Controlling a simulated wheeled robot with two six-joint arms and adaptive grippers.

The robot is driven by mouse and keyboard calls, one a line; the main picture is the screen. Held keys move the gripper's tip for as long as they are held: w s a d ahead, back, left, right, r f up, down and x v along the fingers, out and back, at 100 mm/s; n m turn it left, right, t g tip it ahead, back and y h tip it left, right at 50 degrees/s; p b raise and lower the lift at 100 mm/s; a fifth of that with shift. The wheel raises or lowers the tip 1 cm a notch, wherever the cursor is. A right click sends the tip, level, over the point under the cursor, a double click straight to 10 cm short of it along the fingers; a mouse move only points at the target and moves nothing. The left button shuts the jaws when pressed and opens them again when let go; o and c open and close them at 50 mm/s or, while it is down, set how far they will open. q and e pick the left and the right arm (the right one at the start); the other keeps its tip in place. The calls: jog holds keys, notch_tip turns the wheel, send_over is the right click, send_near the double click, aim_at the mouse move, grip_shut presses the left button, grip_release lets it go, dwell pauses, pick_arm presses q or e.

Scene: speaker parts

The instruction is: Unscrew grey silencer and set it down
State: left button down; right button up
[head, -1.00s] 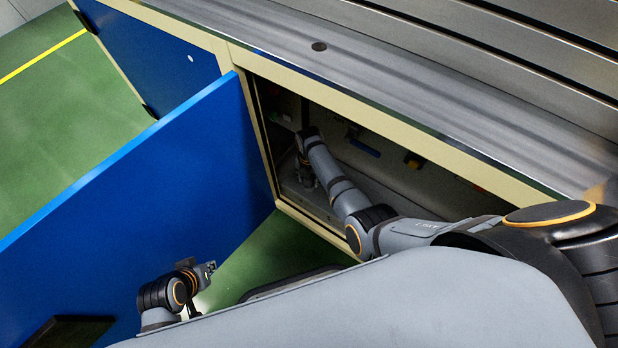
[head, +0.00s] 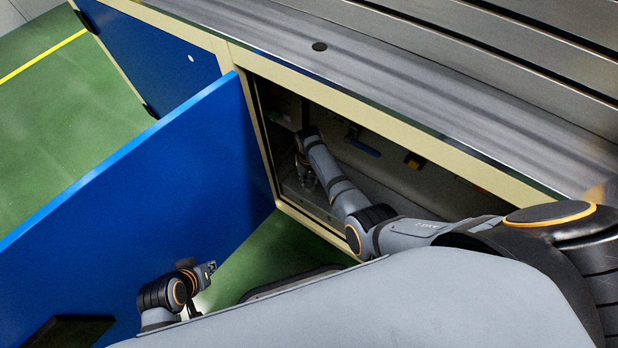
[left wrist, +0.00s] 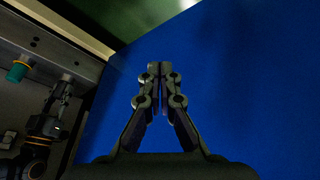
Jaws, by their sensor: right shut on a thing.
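My right gripper (head: 305,178) is deep inside the open cabinet, pointing down, and partly hidden by its own wrist. In the left wrist view it shows at the left (left wrist: 62,88), near the cabinet wall, shut on a small grey part (left wrist: 67,77) that I take to be the grey silencer. The silencer is mostly hidden, and I cannot tell whether it is still on its thread. My left gripper (head: 210,268) is outside the cabinet, in front of the blue door. Its fingertips meet with nothing between them in the left wrist view (left wrist: 160,70).
The blue door (head: 150,190) stands open left of the cabinet opening. A teal-green part (left wrist: 17,72) sits on the cabinet wall beside my right gripper. A blue handle (head: 363,148) and a yellow part (head: 413,160) are on the back wall. The metal bench top (head: 400,75) is above.

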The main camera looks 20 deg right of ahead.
jog(key=o, duration=0.6)
jog(key=shift+o, duration=0.2)
